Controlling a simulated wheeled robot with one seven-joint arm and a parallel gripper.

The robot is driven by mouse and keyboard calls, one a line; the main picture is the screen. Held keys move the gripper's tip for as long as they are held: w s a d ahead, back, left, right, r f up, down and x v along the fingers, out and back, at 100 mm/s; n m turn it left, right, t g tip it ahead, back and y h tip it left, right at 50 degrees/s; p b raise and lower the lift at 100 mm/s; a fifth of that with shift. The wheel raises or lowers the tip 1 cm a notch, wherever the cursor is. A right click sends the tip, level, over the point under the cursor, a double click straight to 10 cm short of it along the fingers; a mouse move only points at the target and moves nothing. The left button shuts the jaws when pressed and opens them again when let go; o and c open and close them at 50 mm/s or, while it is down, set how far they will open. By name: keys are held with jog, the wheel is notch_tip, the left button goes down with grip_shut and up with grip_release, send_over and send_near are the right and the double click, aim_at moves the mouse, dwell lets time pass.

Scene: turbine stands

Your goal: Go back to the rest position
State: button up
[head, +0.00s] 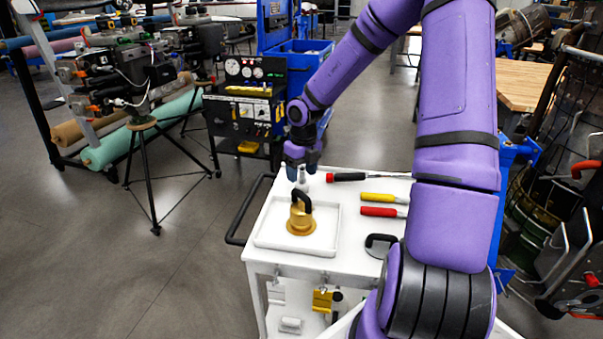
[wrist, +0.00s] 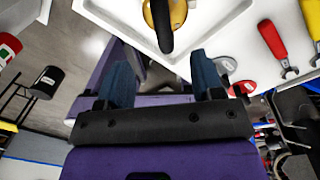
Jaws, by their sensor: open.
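My purple arm reaches over a white cart (head: 347,245). My gripper (head: 302,165) is above the cart's back edge, pointing down. In the wrist view my gripper (wrist: 160,85) has its two dark blue fingers spread apart, with nothing between them. A brass piece with a black handle (head: 301,214) stands in a white tray (head: 270,241) on the cart, just in front of the gripper. The brass piece also shows at the top of the wrist view (wrist: 165,22), apart from the fingers.
A red-and-black screwdriver (head: 345,177), a yellow-handled tool (head: 382,198) and a red-handled tool (head: 381,212) lie on the cart's right side. A black tripod stand (head: 150,180) stands at the left. A gauge panel (head: 253,80) is behind. Open floor lies left of the cart.

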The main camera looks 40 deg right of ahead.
dwell(0.3)
jog(key=shift+w+d+r, duration=0.1)
jog(key=shift+w+r, duration=0.1)
jog(key=shift+r, duration=0.05)
jog(key=w+a+r+n+t+h, duration=0.1)
jog(key=w+a+r+n+t, duration=0.1)
jog(key=a+r+n+t, duration=0.45)
jog(key=w+a+r+n+t+h, duration=0.1)
jog(key=w+a+r+n+t, duration=0.15)
jog(key=r+n, duration=0.8)
jog(key=s+a+r+n+y, duration=0.3)
jog(key=s+a+r+n, duration=0.4)
jog(key=s+r, duration=0.1)
jog(key=s+d+r+n+g+h, duration=0.1)
jog(key=s+n, duration=0.4)
jog(key=s, duration=0.6)
jog(key=s+d+r+n+g, duration=0.1)
jog(key=s+n, duration=0.5)
jog(key=s, duration=0.6)
jog(key=shift+s+n+g+h, duration=0.3)
jog(key=shift+g+h, duration=0.1)
jog(key=shift+g, duration=0.5)
